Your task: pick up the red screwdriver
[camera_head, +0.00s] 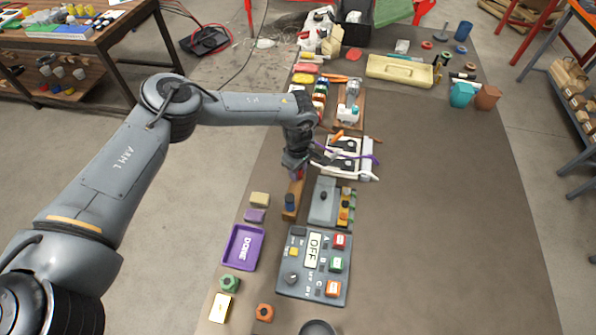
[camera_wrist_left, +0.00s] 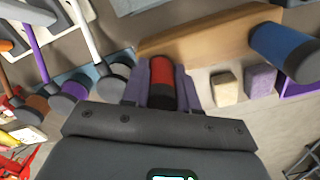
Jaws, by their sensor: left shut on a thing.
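The red screwdriver shows in the left wrist view as a red handle (camera_wrist_left: 161,72) with a dark end. My left gripper (camera_head: 297,170) points down over the wooden block (camera_head: 291,200), and its fingers are shut on the red handle, one on each side. In the left wrist view the wooden block (camera_wrist_left: 205,36) lies just beyond the handle. The screwdriver's shaft is hidden, so I cannot tell whether it still sits in the block. A blue handle (camera_head: 290,203) stands upright in the block. My right gripper is not in view.
A control panel marked OFF (camera_head: 314,265) and a purple DONE tray (camera_head: 242,247) lie nearer. A white rack (camera_head: 347,158) with several tools is just right of my left gripper. The right side of the table (camera_head: 450,220) is clear.

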